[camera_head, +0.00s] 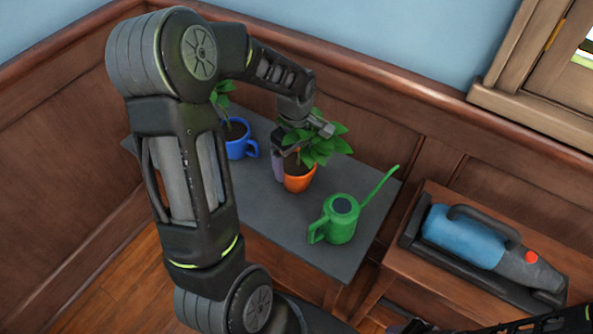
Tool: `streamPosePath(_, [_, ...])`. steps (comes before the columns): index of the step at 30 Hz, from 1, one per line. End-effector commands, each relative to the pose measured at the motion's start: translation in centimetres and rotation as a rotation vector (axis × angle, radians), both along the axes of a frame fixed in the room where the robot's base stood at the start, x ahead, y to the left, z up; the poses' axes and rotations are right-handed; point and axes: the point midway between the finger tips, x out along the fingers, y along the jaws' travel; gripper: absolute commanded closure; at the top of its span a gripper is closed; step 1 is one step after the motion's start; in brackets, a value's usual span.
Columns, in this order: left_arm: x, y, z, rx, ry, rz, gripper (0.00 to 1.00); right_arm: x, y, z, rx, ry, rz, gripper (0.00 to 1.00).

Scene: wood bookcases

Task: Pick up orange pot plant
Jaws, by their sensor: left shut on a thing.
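The orange pot plant (299,182) is an orange pot with dark soil and broad green leaves, at the middle of the grey table. My left gripper (291,160) reaches down onto it from above and is shut on it. One finger shows at the pot's left side; leaves hide much of the other. I cannot tell whether the pot's base touches the table. Part of my right arm shows at the bottom right edge; its jaw state is not clear.
A blue pot (237,141) with a plant stands to the left on the grey table (262,208). A green watering can (339,220) stands close at the right front, its spout pointing up right. A blue handheld vacuum (470,238) lies on a wooden stand. Wood-panelled walls (400,130) close off the back.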

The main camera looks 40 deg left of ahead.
Motion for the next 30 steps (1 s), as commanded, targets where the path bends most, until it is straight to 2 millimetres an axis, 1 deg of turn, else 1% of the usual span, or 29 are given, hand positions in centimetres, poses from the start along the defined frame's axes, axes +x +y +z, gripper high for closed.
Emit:
streamPosePath(1, [0.0, 0.0, 0.0, 0.0, 0.0, 0.0, 0.29, 0.0, 0.0, 0.0, 0.0, 0.0, 0.0, 0.65])
streamPosePath(2, [0.01, 0.0, 0.0, 0.0, 0.0, 0.0, 0.32, 0.0, 0.0, 0.0, 0.0, 0.0, 0.0, 0.65])
streamPosePath(21, [0.01, 0.01, 0.01, 0.0, 0.0, 0.0, 0.84, 0.0, 0.0, 0.0, 0.0, 0.0, 0.0, 0.65])
streamPosePath(30, [0.09, 0.03, 0.37, 0.001, -0.003, 0.0, 0.84, 0.0, 0.0, 0.05, 0.0, 0.0, 0.0, 0.65])
